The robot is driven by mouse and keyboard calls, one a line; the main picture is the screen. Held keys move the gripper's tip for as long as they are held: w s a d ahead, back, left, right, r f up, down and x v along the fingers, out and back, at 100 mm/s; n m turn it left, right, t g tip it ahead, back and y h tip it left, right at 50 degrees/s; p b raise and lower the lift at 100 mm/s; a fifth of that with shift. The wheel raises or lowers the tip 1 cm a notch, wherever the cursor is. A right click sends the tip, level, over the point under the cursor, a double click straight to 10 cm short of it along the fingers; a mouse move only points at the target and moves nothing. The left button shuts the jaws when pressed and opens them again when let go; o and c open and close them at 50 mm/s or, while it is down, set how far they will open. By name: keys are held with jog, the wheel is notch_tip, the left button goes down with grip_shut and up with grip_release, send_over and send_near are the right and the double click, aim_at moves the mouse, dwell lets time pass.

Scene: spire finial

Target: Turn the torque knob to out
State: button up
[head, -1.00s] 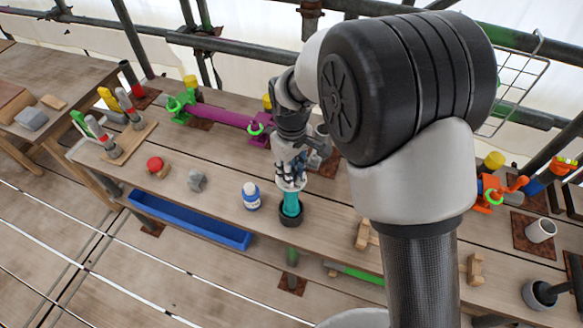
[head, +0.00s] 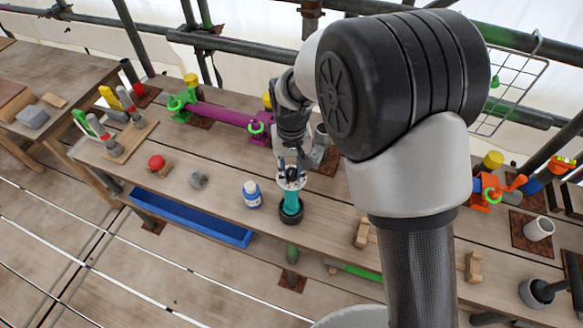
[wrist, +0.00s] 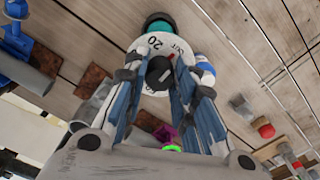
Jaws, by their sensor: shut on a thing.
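The torque knob (wrist: 160,73) is black and sits in the middle of a white dial ring (wrist: 145,46) in the wrist view. The ring bears the number 20, more lettering on its right side and a red mark. A light line shows on the knob. The dial tops a teal cylinder (head: 291,203) that stands upright in a black round base (head: 290,216) on the bench. My gripper (wrist: 158,75) is over the dial, its two fingers shut on the knob from either side. In the head view my gripper (head: 291,180) hides the knob.
A grey lump (head: 198,180) and a red knob (head: 156,162) lie further left on the bench (head: 225,222). A magenta bar (head: 222,114) lies behind. A blue trough (head: 190,219) hangs along the front.

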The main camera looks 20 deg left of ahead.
aim_at(292, 171)
dwell(0.5)
jog(key=o, duration=1.1)
jog(key=shift+r, duration=0.1)
notch_tip(292, 171, up, 12)
jog(key=shift+f, duration=0.1)
jog(key=shift+d, duration=0.1)
jog(key=s+d+r+m+t+b, duration=0.1)
jog(key=d+r+b, duration=0.1)
jog(key=d, duration=0.3)
jog(key=s+d+r+m+b, duration=0.1)
jog(key=s+d+r, duration=0.15)
jog(key=d, duration=0.25)
jog(key=s+d+f+m+t+b, duration=0.1)
jog(key=s+d+b, duration=0.1)
jog(key=s+d, duration=0.3)
jog(key=s+d+f+t+b, duration=0.1)
jog(key=s+d+b, duration=0.1)
jog(key=s+d, duration=0.4)
jog(key=s+d+f+m+t+b, duration=0.1)
jog(key=s+d+b, duration=0.1)
jog(key=s+d, duration=0.3)
jog(key=shift+s+d+f+m+t, duration=0.3)
jog(key=shift+d+f, duration=0.05)
jog(key=shift+d, duration=0.15)
